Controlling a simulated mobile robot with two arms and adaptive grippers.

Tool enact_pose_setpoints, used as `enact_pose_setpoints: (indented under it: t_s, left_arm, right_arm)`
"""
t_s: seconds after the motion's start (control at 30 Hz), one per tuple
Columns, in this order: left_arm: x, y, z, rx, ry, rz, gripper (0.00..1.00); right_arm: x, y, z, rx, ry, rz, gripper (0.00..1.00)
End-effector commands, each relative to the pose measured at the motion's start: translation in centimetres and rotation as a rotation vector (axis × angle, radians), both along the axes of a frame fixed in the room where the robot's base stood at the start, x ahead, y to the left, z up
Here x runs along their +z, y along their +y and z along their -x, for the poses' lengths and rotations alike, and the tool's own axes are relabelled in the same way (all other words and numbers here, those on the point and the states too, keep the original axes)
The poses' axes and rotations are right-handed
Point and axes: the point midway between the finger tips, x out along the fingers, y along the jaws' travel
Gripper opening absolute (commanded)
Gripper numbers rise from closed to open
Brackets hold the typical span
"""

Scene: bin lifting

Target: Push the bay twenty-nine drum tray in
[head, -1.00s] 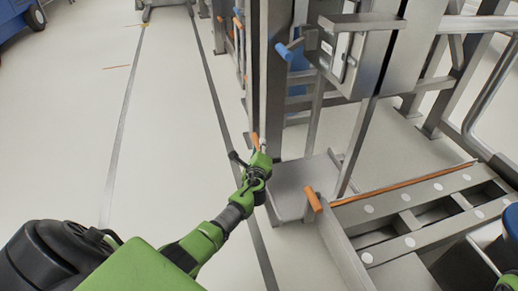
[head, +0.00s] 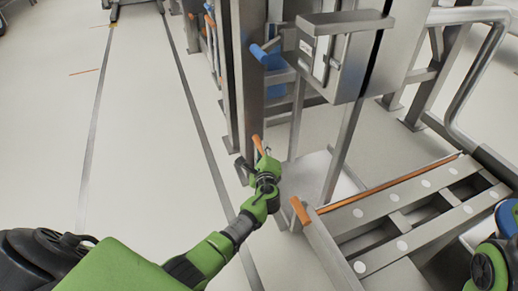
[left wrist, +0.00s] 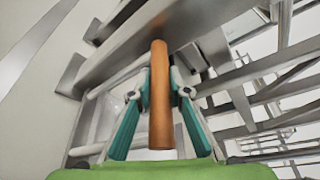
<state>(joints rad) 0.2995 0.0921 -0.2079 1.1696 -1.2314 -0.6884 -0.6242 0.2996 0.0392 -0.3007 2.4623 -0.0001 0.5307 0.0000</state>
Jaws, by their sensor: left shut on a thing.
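My left gripper (head: 262,162) is at an orange handle (head: 258,145) beside a grey upright post. In the left wrist view the teal fingers (left wrist: 146,108) are shut on the orange handle (left wrist: 159,95), which stands between them. A low grey metal tray-like frame (head: 385,262) with pale round spots lies at the right. I cannot tell whether it is the bay twenty-nine drum tray; no number is readable.
A curved grey rail (head: 478,75) stands at the right. The pale floor (head: 140,140) on the left is clear.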

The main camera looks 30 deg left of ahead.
Motion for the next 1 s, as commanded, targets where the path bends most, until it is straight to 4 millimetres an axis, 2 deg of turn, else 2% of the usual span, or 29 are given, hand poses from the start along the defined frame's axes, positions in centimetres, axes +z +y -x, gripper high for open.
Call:
enact_pose_setpoints:
  t_s: [0.03,0.07,0.1,0.13,0.57,0.77,1.0]
  left_arm:
    - [0.2,-0.4,-0.3,-0.010,-0.004,0.002,0.00]
    - [0.2,-0.4,-0.3,-0.011,-0.005,0.002,0.20]
    - [0.2,-0.4,-0.3,-0.012,-0.005,0.002,0.30]
    - [0.2,-0.4,-0.3,-0.011,-0.005,0.002,0.34]
    - [0.2,-0.5,0.3,-0.006,-0.004,0.001,0.34]
    - [0.7,-1.9,2.7,-0.007,-0.003,0.005,0.34]
    - [1.8,-4.6,7.0,-0.009,-0.002,0.005,0.34]
  right_arm:
    - [0.0,0.0,0.1,0.000,-0.002,-0.001,0.40]
    - [0.0,-0.1,0.2,0.000,-0.003,-0.002,0.40]
    - [0.0,-0.1,0.2,0.001,-0.004,-0.002,0.40]
    - [0.0,-0.1,0.2,0.001,-0.004,-0.002,0.40]
    - [-0.2,-0.1,-0.3,-0.001,0.009,-0.002,0.40]
    - [-0.2,0.0,-0.2,0.000,0.007,-0.001,0.40]
    - [-0.2,0.0,-0.2,0.000,0.007,-0.001,0.40]
